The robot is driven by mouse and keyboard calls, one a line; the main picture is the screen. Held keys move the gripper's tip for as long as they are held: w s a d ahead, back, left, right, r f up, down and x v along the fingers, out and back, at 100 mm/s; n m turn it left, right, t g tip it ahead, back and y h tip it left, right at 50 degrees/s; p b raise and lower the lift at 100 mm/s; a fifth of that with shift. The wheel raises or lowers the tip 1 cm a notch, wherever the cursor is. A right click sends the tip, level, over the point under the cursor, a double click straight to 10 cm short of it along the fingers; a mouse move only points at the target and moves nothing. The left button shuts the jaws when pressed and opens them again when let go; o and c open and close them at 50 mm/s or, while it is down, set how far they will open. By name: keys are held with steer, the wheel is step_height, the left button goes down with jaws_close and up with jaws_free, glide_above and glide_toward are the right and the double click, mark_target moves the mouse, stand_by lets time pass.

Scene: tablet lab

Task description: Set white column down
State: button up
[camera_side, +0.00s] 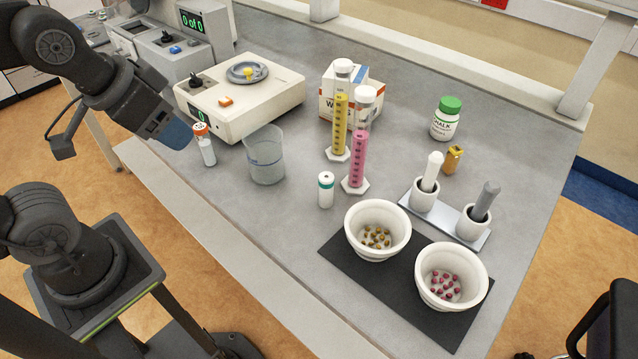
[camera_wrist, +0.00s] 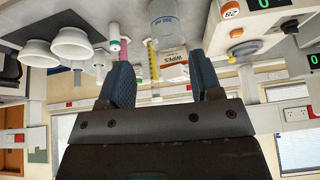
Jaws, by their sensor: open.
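No thing in view is plainly a white column, and I cannot tell which thing the name means. A pink graduated cylinder (camera_side: 358,160) and a yellow one (camera_side: 340,125) stand upright. My gripper (camera_side: 168,132) is at the left edge of the bench, near an orange-capped vial (camera_side: 205,150). In the wrist view my gripper (camera_wrist: 162,72) is open, with nothing between its fingers.
A clear beaker (camera_side: 265,158) stands right of the orange-capped vial. A balance (camera_side: 240,97) is behind. Two white bowls (camera_side: 378,228) (camera_side: 450,275) with small pellets sit on a black mat (camera_side: 345,262). A chalk bottle (camera_side: 445,120) stands at the right. The front-left bench is clear.

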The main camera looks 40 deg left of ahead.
steer(key=m, duration=0.2)
steer(key=m+t, duration=0.3)
steer(key=m, duration=3)
glide_toward(326, 177)
steer(key=x, duration=1.2)
steer(key=shift+c, duration=0.2)
steer(key=c, duration=1)
steer(key=shift+r, duration=0.1)
